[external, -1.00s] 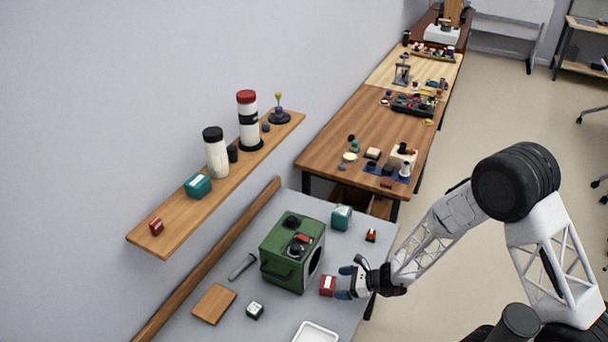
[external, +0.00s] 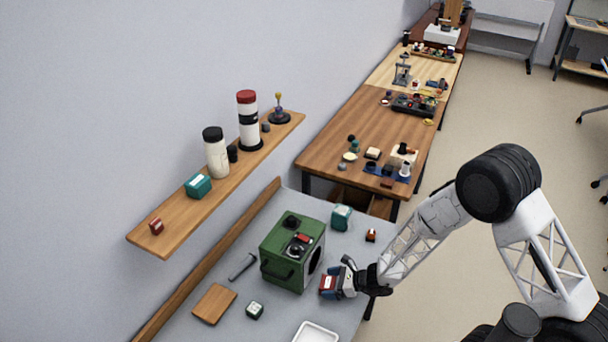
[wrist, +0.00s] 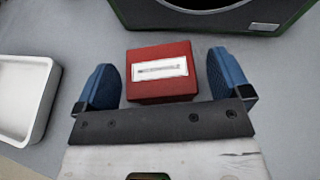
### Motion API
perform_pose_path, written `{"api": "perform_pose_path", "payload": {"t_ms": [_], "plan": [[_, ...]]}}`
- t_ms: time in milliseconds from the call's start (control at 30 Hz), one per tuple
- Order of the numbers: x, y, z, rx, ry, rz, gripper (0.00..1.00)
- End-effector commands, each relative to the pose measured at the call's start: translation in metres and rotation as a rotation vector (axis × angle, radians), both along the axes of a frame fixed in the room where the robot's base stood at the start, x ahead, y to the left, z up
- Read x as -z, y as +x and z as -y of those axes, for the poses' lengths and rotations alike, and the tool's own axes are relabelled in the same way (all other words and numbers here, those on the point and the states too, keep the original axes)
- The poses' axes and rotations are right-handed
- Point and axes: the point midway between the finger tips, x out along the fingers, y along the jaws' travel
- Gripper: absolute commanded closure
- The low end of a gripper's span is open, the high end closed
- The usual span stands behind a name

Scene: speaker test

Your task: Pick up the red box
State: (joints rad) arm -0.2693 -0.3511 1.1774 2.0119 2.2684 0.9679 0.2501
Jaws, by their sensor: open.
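The red box (external: 328,284) with a white label on top sits on the grey table, just in front of the green speaker (external: 291,252). In the wrist view the red box (wrist: 161,72) lies between the two blue fingertips. My gripper (external: 337,283) is open at the box, with one finger on each side. In the wrist view my gripper (wrist: 168,85) shows a gap between each finger and the box. A smaller red box (external: 156,227) sits on the wall shelf, well away from my gripper.
A white tray (wrist: 22,95) stands to the left in the wrist view. The green speaker is close beyond the box.

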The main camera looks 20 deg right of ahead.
Motion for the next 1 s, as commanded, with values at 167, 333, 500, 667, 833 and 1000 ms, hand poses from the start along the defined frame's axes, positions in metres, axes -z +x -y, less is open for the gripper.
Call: {"api": "perform_pose_path", "payload": {"t_ms": [167, 333, 500, 667, 833, 1000], "plan": [[0.0046, 0.0042, -0.0081, -0.001, 0.0, -0.002, 0.04], [0.0048, 0.0051, -0.0093, 0.0, 0.0, -0.001, 0.04], [0.0046, 0.0051, -0.0091, 0.0, 0.0, -0.001, 0.04], [0.0046, 0.0051, -0.0091, 0.0, 0.0, -0.001, 0.04], [0.0046, 0.005, -0.009, 0.0, 0.0, -0.001, 0.15], [0.0046, 0.005, -0.009, 0.0, 0.0, -0.001, 0.41]]}}
